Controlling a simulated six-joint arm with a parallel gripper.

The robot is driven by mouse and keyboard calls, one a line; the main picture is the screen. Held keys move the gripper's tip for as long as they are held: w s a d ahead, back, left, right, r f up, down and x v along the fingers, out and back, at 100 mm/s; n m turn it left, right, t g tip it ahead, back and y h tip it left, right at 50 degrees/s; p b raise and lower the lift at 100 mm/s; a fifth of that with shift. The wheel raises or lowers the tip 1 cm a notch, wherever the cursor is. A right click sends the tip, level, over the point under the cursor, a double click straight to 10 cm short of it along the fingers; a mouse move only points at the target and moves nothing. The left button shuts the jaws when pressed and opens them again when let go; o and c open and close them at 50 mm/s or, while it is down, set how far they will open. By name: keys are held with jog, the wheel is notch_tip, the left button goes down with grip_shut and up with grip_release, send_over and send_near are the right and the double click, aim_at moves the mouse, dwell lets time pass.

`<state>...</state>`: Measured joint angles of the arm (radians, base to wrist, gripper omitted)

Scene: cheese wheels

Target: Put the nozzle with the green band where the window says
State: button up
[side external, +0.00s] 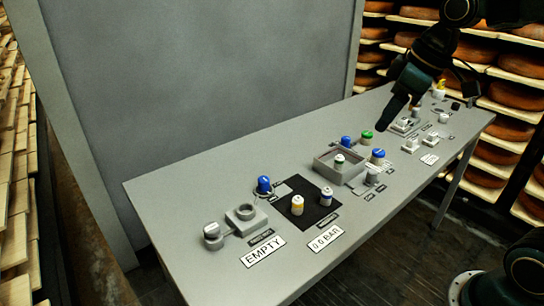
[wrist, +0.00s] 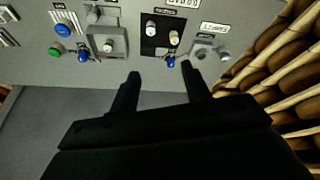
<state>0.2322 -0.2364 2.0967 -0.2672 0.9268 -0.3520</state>
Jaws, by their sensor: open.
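Two pale banded nozzles stand upright on a black square mat (side external: 312,218). The left nozzle (side external: 297,204) has a yellowish band and the right nozzle (side external: 326,196) a bluish one. Signs read "EMPTY" (side external: 263,252) and "0.0 BAR" (side external: 326,238). My gripper (side external: 391,116) hangs above the table's back half, open and empty. In the wrist view my gripper's fingers (wrist: 160,70) are apart, with nothing between them.
A grey block with a socket (side external: 246,217) and a small cylinder (side external: 213,236) are at the left. More fittings (side external: 410,145) crowd the far right. The table's back left is bare, before a grey panel.

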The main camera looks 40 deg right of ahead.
jog(key=s+a+f+m, duration=0.1)
jog(key=s+m, duration=0.1)
jog(key=s, duration=0.5)
jog(key=s+a+f+m+t+h, duration=0.1)
jog(key=s+f+m, duration=0.1)
jog(key=s, duration=0.5)
jog(key=shift+a+t, duration=0.3)
jog(key=shift+w+f, duration=0.1)
dwell(0.4)
